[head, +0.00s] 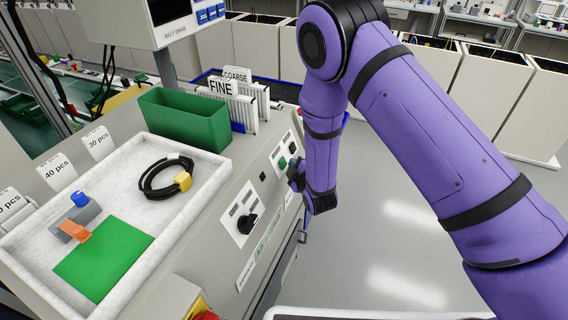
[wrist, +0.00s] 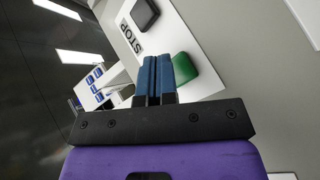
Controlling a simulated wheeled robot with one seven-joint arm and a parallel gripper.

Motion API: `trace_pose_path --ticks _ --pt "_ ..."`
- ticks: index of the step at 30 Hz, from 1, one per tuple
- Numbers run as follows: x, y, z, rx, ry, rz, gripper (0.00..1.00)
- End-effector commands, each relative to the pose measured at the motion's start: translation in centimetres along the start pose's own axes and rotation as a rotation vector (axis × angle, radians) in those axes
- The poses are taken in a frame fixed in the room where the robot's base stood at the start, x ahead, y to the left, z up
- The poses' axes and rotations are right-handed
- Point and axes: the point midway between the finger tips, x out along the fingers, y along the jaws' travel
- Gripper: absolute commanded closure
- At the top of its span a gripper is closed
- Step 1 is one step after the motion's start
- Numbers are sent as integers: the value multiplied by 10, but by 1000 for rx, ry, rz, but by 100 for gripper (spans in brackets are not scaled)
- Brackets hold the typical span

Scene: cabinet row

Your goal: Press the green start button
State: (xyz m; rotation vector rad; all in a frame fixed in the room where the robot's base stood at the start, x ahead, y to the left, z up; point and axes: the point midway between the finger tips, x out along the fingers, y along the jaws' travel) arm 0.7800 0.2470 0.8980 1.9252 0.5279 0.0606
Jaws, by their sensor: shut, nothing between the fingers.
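The green button (wrist: 186,68) is on a white plate on the machine's front panel. In the wrist view it shows just right of my gripper's blue fingertips (wrist: 157,62), which hide part of its left edge. The fingers are closed together with nothing between them. I cannot tell whether they touch the button. In the head view the green button (head: 282,162) is small, just left of my gripper (head: 294,176), which is mostly dark and side-on at the panel.
A dark button (wrist: 145,14) beside a STOP label sits on the same plate. A black rotary knob (head: 247,223) is lower on the panel. A white tray (head: 204,195) with a cable and a green bin (head: 185,118) are on top. Open floor lies right.

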Motion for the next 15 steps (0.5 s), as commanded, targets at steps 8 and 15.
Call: trace_pose_path --ticks 8,15 --pt "0 0 1 0 0 0 100" --pt "-10 8 8 0 -2 0 100"
